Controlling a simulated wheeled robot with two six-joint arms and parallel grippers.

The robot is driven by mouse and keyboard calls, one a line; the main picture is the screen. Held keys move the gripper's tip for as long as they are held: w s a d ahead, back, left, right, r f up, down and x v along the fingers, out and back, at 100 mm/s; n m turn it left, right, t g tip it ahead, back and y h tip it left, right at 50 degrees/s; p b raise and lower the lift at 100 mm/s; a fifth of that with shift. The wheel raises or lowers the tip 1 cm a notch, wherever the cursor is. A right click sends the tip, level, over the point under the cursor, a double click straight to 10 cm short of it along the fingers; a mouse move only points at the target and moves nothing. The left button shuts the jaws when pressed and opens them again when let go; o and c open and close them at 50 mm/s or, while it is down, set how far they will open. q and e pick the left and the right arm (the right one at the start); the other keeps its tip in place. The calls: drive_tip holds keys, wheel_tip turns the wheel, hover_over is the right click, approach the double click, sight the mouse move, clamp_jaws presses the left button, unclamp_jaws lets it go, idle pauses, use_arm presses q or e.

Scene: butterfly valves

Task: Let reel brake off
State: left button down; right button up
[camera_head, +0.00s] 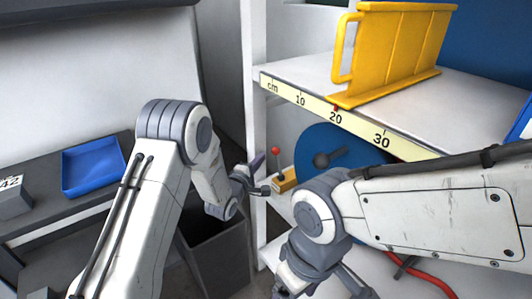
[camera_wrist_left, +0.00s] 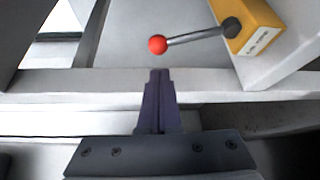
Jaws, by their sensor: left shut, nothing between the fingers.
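The brake lever has a red ball knob (camera_head: 275,151) on a thin metal rod, which rises from a small yellow box (camera_head: 284,180) beside the blue reel (camera_head: 322,150). In the left wrist view the red knob (camera_wrist_left: 157,45) is at upper centre, and its rod runs right to a dark pivot on the yellow box (camera_wrist_left: 256,24). My left gripper (camera_head: 262,175) is just left of the lever. In the left wrist view its fingers (camera_wrist_left: 160,75) are together and empty, below the knob and apart from it in the picture. My right gripper (camera_head: 318,284) is partly visible at the bottom, its jaws unclear.
A white upright post (camera_head: 254,70) stands left of the lever. A shelf with a centimetre scale (camera_head: 336,117) and a yellow rack (camera_head: 392,50) is above the reel. A dark bin (camera_head: 218,258) is below my left gripper. A blue tray (camera_head: 93,165) lies on the left bench.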

sight(277, 161)
use_arm(q)
drive_tip(key=shift+x, duration=2.65)
drive_tip(key=shift+d+f, duration=0.1)
